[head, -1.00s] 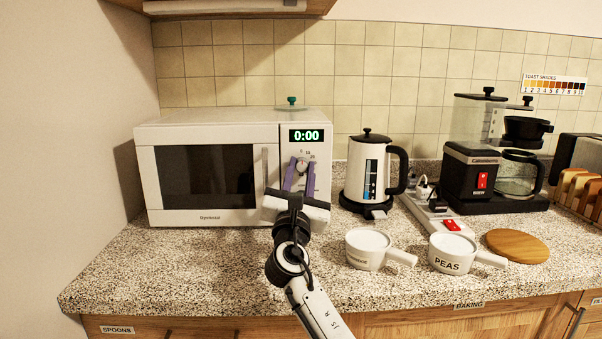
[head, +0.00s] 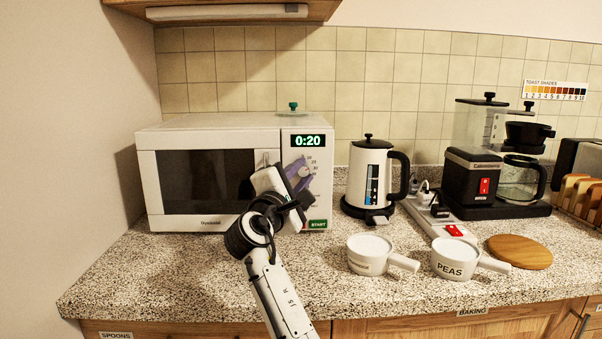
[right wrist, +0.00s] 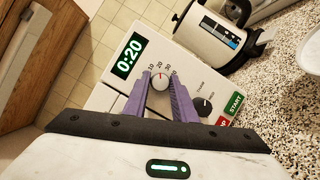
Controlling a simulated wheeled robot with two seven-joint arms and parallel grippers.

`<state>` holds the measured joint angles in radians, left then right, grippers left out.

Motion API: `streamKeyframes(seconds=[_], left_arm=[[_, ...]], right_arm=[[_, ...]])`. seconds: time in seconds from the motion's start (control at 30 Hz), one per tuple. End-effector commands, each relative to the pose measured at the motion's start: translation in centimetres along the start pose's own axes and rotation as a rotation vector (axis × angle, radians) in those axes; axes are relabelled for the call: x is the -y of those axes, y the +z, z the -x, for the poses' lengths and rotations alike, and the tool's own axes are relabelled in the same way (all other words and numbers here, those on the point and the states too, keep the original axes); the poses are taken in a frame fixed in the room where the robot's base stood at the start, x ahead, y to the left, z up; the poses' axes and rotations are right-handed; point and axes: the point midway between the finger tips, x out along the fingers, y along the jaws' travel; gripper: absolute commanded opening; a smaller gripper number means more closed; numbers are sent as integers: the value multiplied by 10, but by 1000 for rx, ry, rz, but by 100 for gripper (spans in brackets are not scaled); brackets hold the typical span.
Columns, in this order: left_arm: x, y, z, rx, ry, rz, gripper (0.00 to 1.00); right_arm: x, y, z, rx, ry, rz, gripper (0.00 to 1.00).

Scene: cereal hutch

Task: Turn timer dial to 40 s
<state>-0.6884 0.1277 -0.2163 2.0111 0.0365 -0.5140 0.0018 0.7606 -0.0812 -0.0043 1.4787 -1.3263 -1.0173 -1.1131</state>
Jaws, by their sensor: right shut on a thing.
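The white microwave (head: 205,131) stands at the left of the counter, and its green display (head: 307,141) reads 0:20. The timer dial (right wrist: 159,81) is a small white knob with a red mark, with numbers around it in the right wrist view. My right gripper (right wrist: 160,80) has its purple fingers shut on the dial, one on each side. In the head view the right gripper (head: 297,172) is tilted at the microwave's panel and hides much of the dial. A second, black knob (right wrist: 203,106) sits below the dial. My left gripper is not in view.
The green START button (right wrist: 235,103) is low on the panel, beside a red button. A kettle (head: 369,180) stands right of the microwave. White handled cups (head: 372,254) and a round wooden board (head: 520,252) lie in front.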

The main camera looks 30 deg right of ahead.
Motion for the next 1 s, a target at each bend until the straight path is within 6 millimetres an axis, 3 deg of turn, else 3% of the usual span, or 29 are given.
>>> streamKeyframes(seconds=[1.0], left_arm=[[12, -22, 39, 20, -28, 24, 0]], right_arm=[[-6, 4, -1, -40, -366, -851, 2]])
